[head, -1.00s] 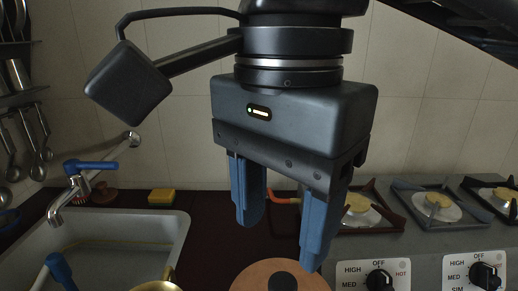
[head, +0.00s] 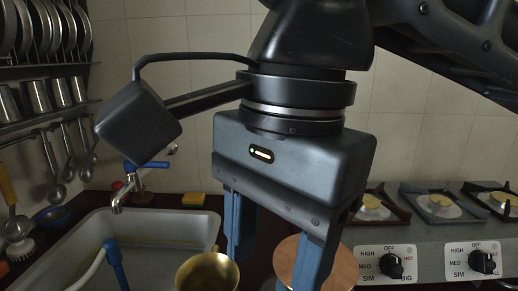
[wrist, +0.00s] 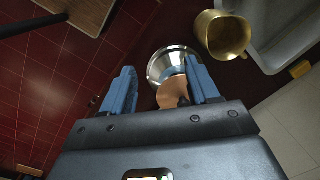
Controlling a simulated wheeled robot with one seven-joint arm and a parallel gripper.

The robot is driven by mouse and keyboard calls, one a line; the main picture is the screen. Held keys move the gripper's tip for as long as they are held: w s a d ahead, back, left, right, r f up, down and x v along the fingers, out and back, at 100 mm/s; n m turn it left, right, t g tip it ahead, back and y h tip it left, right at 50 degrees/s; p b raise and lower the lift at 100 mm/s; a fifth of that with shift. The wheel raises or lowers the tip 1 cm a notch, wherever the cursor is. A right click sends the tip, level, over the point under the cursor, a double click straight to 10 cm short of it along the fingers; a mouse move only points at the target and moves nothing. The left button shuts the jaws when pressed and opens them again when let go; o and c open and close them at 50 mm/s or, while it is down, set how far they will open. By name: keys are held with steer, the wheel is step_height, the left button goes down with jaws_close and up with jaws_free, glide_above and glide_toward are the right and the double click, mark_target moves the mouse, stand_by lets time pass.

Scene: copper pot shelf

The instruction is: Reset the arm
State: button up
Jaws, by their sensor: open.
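My gripper (head: 274,262) hangs in the middle of the head view, with its two blue fingers pointing down and spread apart. Nothing is held between the fingers. In the wrist view my gripper (wrist: 162,88) is also open. A round copper piece (head: 341,272) lies behind and beside the right finger, partly hidden by it. A brass pot (head: 207,274) stands below and left of the fingers; it also shows in the wrist view (wrist: 222,36). A shiny steel bowl (wrist: 158,60) shows beyond the fingertips in the wrist view.
A sink (head: 70,245) with a blue-handled tap (head: 125,192) is at the left. A yellow sponge (head: 193,200) lies behind it. A stove (head: 430,235) with burners and knobs is at the right. A rack (head: 40,95) of plates, cups and ladles hangs on the left wall.

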steer(key=a+r+n+y, duration=0.3)
steer(key=a+n+y, duration=0.2)
steer(key=a+y, duration=0.85)
steer(key=w+d+f+m+t, duration=0.65)
steer(key=d+f+t, duration=0.25)
steer(key=t, duration=0.5)
steer(key=s+d+f+m+t+h, duration=0.25)
steer(key=s+d+f+h, duration=0.45)
steer(key=d+f, duration=0.4)
steer(key=s+d+f+n+h, duration=0.2)
steer(key=s+d+n, duration=0.2)
steer(key=s, duration=0.3)
steer(key=s+d+f+n+g+h, duration=0.1)
steer(key=s+d+f+n+h, duration=0.2)
steer(key=s, duration=0.5)
steer(key=s+d+f+n+h, duration=0.2)
steer(key=s+d+n, duration=0.3)
steer(key=s+d, duration=0.1)
steer(key=shift+s+d+f, duration=0.3)
steer(key=shift+s+d, duration=0.05)
steer(key=shift+s, duration=0.4)
